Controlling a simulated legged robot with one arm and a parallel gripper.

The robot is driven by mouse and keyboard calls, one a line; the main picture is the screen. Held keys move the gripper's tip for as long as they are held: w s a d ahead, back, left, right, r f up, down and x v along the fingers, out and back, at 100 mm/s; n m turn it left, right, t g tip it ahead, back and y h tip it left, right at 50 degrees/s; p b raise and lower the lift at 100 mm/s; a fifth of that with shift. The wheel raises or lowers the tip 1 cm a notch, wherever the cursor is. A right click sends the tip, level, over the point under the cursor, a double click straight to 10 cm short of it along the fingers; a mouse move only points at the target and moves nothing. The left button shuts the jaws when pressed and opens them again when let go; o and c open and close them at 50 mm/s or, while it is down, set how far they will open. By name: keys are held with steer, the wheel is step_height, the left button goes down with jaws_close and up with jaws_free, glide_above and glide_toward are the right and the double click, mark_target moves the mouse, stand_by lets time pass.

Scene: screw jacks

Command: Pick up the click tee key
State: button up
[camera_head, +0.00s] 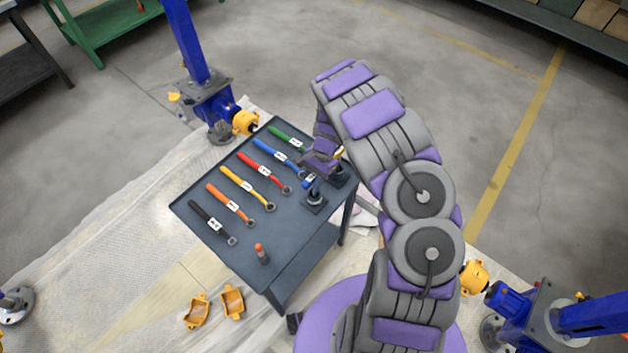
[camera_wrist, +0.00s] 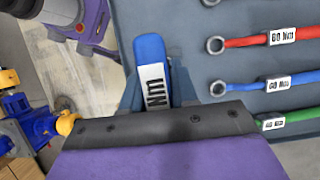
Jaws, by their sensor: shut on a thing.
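The click tee key, as far as I can tell, is the short blue piece with a white label (camera_wrist: 153,80) in the wrist view. It lies between the fingers of my gripper (camera_wrist: 157,92), which is shut on it. In the head view my gripper (camera_head: 321,163) is at the right edge of the dark table, and a bit of the blue key (camera_head: 309,182) shows beside it. The lower part of the key is hidden by my gripper.
Several labelled wrenches with coloured handles, such as the red one (camera_head: 262,171), lie in a row on the dark table (camera_head: 255,215). A small black stand (camera_head: 315,197) is close to my gripper. An orange-topped piece (camera_head: 262,254) stands near the front. Blue jacks (camera_head: 205,95) stand around.

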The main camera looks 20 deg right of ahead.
jaws_close()
steer(key=shift+r, duration=0.1)
